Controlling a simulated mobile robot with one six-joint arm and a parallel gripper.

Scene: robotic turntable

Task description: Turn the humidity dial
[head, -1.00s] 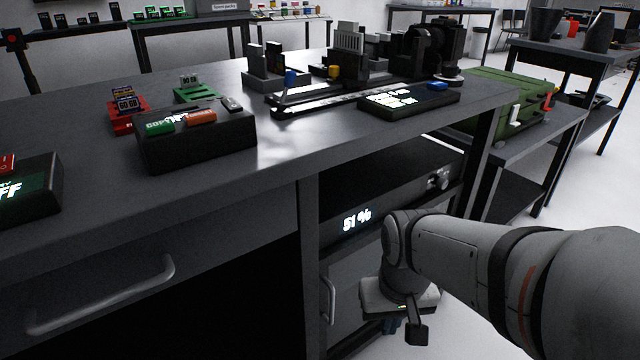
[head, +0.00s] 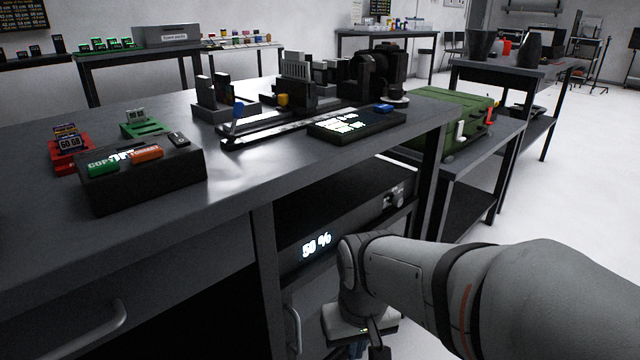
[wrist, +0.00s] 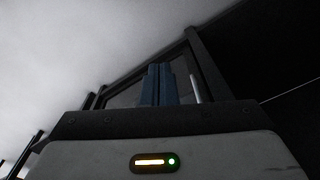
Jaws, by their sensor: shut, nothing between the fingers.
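The humidity unit (head: 350,222) is a dark box on the shelf under the bench top. Its lit display (head: 316,245) seems to read 50 %. The silver humidity dial (head: 394,199) is at the right end of its front. My gripper (head: 352,349) is low in front of the bench, below and left of the dial and apart from it. In the wrist view its blue fingers (wrist: 159,84) are together and empty. The dial cannot be made out in the wrist view.
The bench top (head: 235,185) carries a control box (head: 150,180) with coloured buttons and a dark keypad (head: 357,122). A drawer handle (head: 80,335) sticks out at lower left. A green case (head: 445,120) stands on a side table. Open floor (head: 540,210) lies to the right.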

